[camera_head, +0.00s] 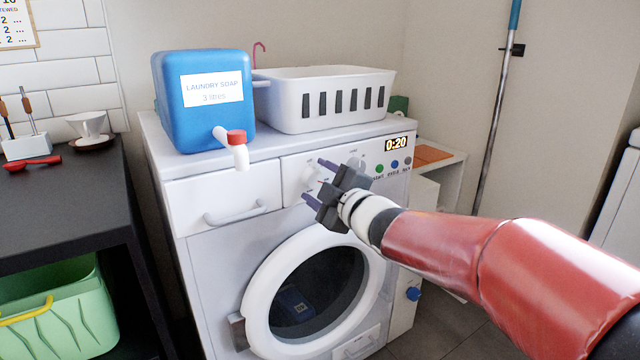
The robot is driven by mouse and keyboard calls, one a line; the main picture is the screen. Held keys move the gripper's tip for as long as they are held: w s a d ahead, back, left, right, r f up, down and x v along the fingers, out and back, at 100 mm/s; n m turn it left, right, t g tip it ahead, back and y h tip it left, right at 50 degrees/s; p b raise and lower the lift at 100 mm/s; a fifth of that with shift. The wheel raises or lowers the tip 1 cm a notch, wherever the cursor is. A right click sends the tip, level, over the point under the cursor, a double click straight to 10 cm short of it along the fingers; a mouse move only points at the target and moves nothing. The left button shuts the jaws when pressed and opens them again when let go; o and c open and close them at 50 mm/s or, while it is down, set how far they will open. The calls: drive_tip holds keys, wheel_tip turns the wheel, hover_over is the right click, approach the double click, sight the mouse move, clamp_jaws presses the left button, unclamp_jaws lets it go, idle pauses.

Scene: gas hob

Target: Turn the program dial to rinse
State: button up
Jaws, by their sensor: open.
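The white washing machine (180,200) has two white dials on its front panel. The left dial (308,178) is partly covered by my gripper, and the right dial (356,163) shows just above the gripper's body. The small lettering around both is too small to read, so I cannot tell where either points or which one is marked rinse. My gripper (316,180) is open, its two dark fingers spread in front of the left dial, one above the other. I cannot tell whether they touch the dial.
The display (396,144) reads 0:20, above several coloured buttons. A blue laundry soap container (200,120) with a red-topped tap (236,140) overhangs the machine's front edge. A white basket (320,85) stands beside it. The round door (258,305) is below my gripper.

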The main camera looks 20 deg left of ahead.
drive_tip(key=v, duration=0.7)
drive_tip(key=shift+s+d, duration=0.25)
drive_tip(key=shift+s, duration=0.05)
drive_tip(key=s+d+f+m+t+h+p, duration=0.1)
drive_tip(key=s+d+m+t+h+p, duration=0.2)
drive_tip(key=d+m+h, duration=1.4)
drive_tip(key=s+d+f+m+g+y+p, duration=0.1)
drive_tip(key=s+d+f+g, duration=0.3)
drive_tip(key=s, duration=0.6)
drive_tip(key=s+d+f+m+g+y+p, duration=0.1)
drive_tip(key=s+d+f+m+g+y, duration=0.1)
drive_tip(key=s+d+f+m+g, duration=0.2)
drive_tip(key=s+d+f+g, duration=0.1)
drive_tip(key=s+d, duration=0.2)
drive_tip(key=s, duration=0.3)
drive_tip(key=shift+d, duration=0.15)
